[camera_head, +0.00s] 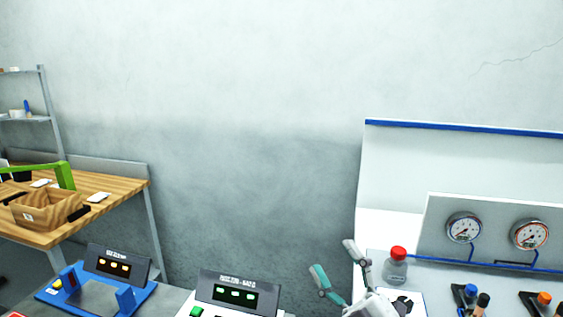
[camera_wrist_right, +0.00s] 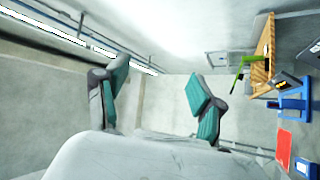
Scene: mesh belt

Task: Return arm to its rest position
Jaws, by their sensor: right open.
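My right gripper (camera_head: 336,270) is at the bottom of the head view, right of the middle. Its two fingers with teal pads are spread apart and point up, with nothing between them. In the right wrist view the right gripper (camera_wrist_right: 155,97) is also open and empty, with wall and ceiling behind it. My left gripper is not in either view.
A bottle with a red cap (camera_head: 396,268) stands just right of my right gripper, near a gauge panel (camera_head: 490,225). A black-and-white display box (camera_head: 238,290) and a blue fixture (camera_head: 95,285) are to the left. A wooden table (camera_head: 110,184) with a box (camera_head: 45,210) stands far left.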

